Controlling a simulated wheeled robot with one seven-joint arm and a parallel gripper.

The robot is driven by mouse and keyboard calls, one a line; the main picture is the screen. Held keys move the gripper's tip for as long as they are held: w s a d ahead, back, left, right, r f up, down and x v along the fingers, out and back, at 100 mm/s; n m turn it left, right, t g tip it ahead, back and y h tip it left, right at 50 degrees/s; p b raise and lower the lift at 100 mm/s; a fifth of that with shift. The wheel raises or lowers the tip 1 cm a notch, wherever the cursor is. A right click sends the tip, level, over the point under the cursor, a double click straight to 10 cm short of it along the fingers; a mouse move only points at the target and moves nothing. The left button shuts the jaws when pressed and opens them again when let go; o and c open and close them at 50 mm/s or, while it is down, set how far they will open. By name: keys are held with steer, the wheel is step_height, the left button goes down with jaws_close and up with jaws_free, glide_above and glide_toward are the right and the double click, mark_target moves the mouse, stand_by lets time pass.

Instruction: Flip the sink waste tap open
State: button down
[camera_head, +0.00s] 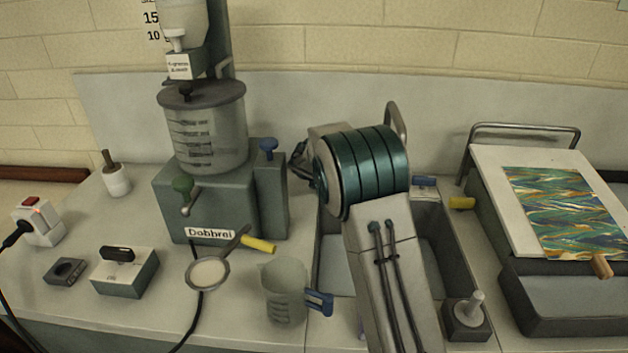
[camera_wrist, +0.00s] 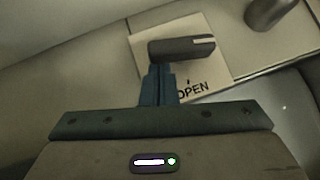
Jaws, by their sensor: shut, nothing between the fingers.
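In the wrist view the waste tap's dark lever (camera_wrist: 181,48) lies roughly level across a cream plate (camera_wrist: 222,60), with a pale mark near its right end. The word OPEN is printed on the plate, just right of my fingers and below the lever. My gripper (camera_wrist: 158,72) is shut and empty, its blue fingertips right below the lever's left part. I cannot tell if they touch it.
A grey post (camera_wrist: 270,12) stands at upper right in the wrist view. In the head view a curved metal spout (camera_head: 397,122) rises behind my arm. A marbling tray (camera_head: 560,315) lies right of the sink, and a clear beaker (camera_head: 284,295) stands left.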

steer(key=shift+w+p, duration=0.4)
steer(key=shift+p, duration=0.2)
stand_by(0.3)
steer(key=shift+r, duration=0.1)
steer(key=shift+r, duration=0.25)
steer(key=r, duration=0.4)
steer(key=shift+s+d+r+p, duration=0.1)
steer(key=shift+s+d+p, duration=0.05)
steer(key=shift+d+p, duration=0.2)
steer(key=s+d+r, duration=0.5)
steer(key=d+r, duration=0.1)
steer(key=d, duration=0.3)
steer(key=shift+d+r, duration=0.15)
steer(key=shift+d, duration=0.15)
steer(key=shift+p, duration=0.3)
